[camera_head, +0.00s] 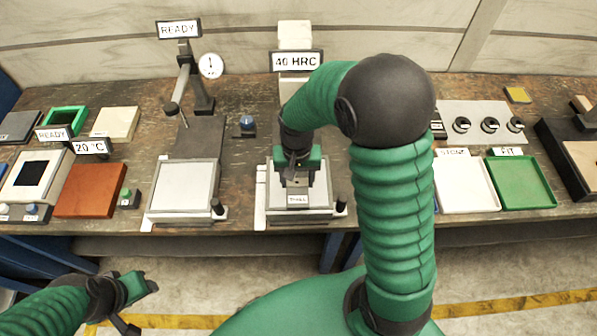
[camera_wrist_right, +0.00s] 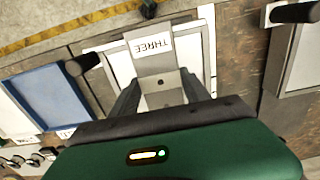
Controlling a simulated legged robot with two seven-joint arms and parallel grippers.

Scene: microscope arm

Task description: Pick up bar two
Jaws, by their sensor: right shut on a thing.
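My right gripper (camera_head: 297,178) is over the pale square stage of the device under the "40 HRC" sign. It is shut on a grey metal bar whose white label reads THREE (camera_head: 298,199). The same THREE bar (camera_wrist_right: 154,62) shows between the fingers in the right wrist view, over the white stage. I cannot tell whether the bar touches the stage. I see no bar marked TWO. My left gripper (camera_head: 140,305) is low at the left, in front of the bench, with its fingers apart and nothing visible between them.
The 40 HRC device (camera_head: 297,60) stands behind the right gripper. To its left is a gauge stand with a pale plate (camera_head: 184,185). To the right are a white tray (camera_head: 466,187) and a green tray (camera_head: 521,184). A blue tray (camera_wrist_right: 55,95) shows in the right wrist view.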

